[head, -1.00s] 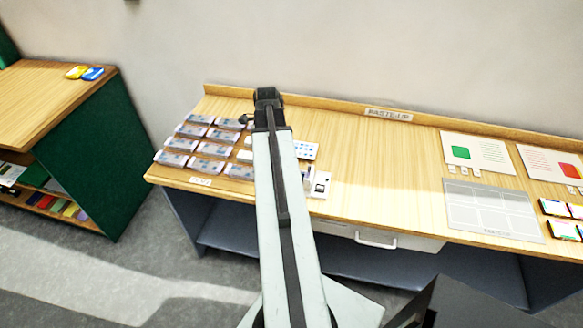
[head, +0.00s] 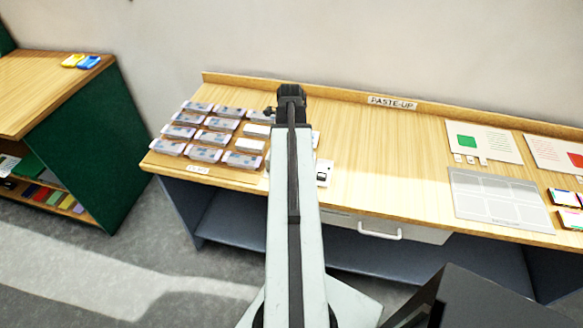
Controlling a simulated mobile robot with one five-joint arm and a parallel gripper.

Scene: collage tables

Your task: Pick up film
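Several small, pale, translucent packets with bluish-grey markings, which may be the film, lie in rows at the left end of the wooden table; one packet (head: 205,154) is near the front edge. A small label (head: 198,169) is in front of them, too small to read surely. My gripper (head: 290,92) is at the far end of my raised arm, just right of the packets in the picture. Its fingers are too small and dark to tell open from shut. I see nothing held. My arm hides the table strip right of the packets.
A small white item (head: 324,173) shows right of my arm. The middle of the wooden table (head: 385,150) is clear. A grey gridded sheet (head: 495,195) and a card with a green square (head: 480,141) lie to the right. A green-sided shelf unit (head: 95,150) stands left.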

